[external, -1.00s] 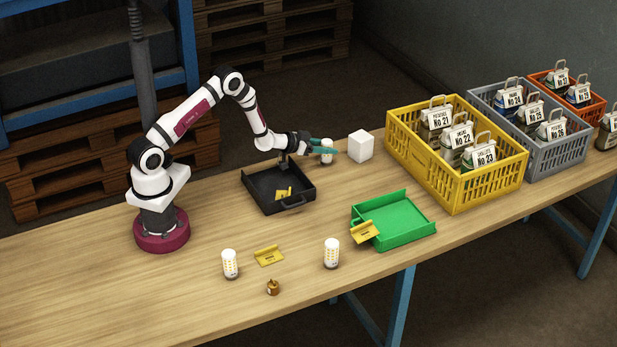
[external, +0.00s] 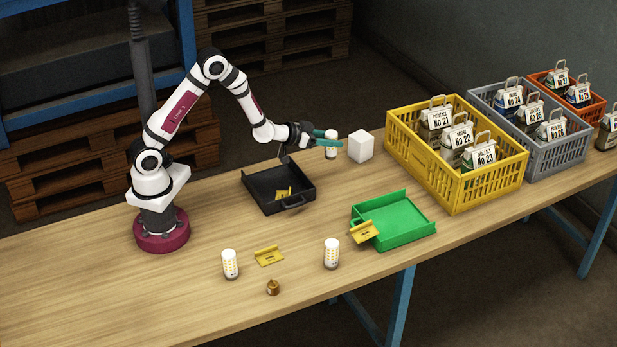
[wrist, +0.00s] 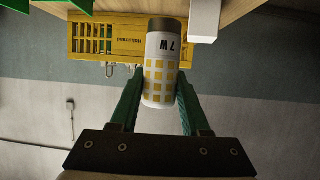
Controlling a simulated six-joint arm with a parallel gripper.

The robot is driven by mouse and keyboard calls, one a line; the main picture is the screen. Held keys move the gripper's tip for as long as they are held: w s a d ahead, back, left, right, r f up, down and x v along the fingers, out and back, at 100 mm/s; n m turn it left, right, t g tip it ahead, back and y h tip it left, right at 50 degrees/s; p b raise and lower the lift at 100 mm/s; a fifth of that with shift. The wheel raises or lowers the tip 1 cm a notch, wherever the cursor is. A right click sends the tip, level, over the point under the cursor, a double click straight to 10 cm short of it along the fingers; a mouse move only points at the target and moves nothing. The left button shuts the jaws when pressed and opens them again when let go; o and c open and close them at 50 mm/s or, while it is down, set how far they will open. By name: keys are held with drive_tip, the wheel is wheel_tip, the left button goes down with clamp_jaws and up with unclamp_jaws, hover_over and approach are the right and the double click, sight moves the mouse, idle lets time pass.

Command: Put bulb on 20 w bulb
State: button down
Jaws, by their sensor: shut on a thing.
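My gripper (external: 328,141) is shut on a white bulb (external: 331,151) with yellow squares and a dark base. In the wrist view the bulb (wrist: 162,70) sits between the two green fingers (wrist: 158,95), and its print reads 7 W, upside down. In the external view it looks held upright above the table's far side, left of the white cube. Two similar bulbs stand upright at the front, a left one (external: 230,264) and a right one (external: 332,254). Their wattage is too small to read.
A black tray (external: 261,200) and a green tray (external: 409,238) lie on the table (external: 130,285). A white cube (external: 361,146) stands beside my gripper. Yellow bracket (external: 268,256) and brown piece (external: 273,287) lie near the front bulbs. A yellow crate (external: 478,186) stands right.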

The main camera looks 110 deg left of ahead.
drive_tip(key=w+d+r, duration=0.4)
drive_tip(key=w+d, duration=0.1)
drive_tip(key=d, duration=0.3)
drive_tip(key=w+d+r, duration=0.3)
drive_tip(key=w+d, duration=0.3)
drive_tip(key=d, duration=0.1)
drive_tip(key=s+d+r, duration=0.1)
drive_tip(key=d+r, duration=0.1)
drive_tip(key=d, duration=0.9)
drive_tip(key=s+d+r, duration=0.1)
drive_tip(key=d+r, duration=0.2)
drive_tip(key=d, duration=0.7)
drive_tip(key=s+d+n+g+y, duration=0.1)
drive_tip(key=s+d, duration=0.7)
drive_tip(key=d, duration=0.2)
drive_tip(key=s+d+f+n, duration=0.1)
drive_tip(key=s+d, duration=0.3)
drive_tip(key=s, duration=0.7)
drive_tip(key=s+d+f, duration=0.2)
drive_tip(key=s+d, duration=0.2)
drive_tip(key=s, duration=0.7)
hover_over(228, 254)
wheel_tip(228, 254, down, 7)
wheel_tip(228, 254, down, 3)
drive_tip(key=shift+a+r+g+y, duration=0.1)
drive_tip(key=shift+g+y, duration=0.3)
drive_tip(key=shift+f, duration=0.45)
drive_tip(key=shift+f, duration=0.15)
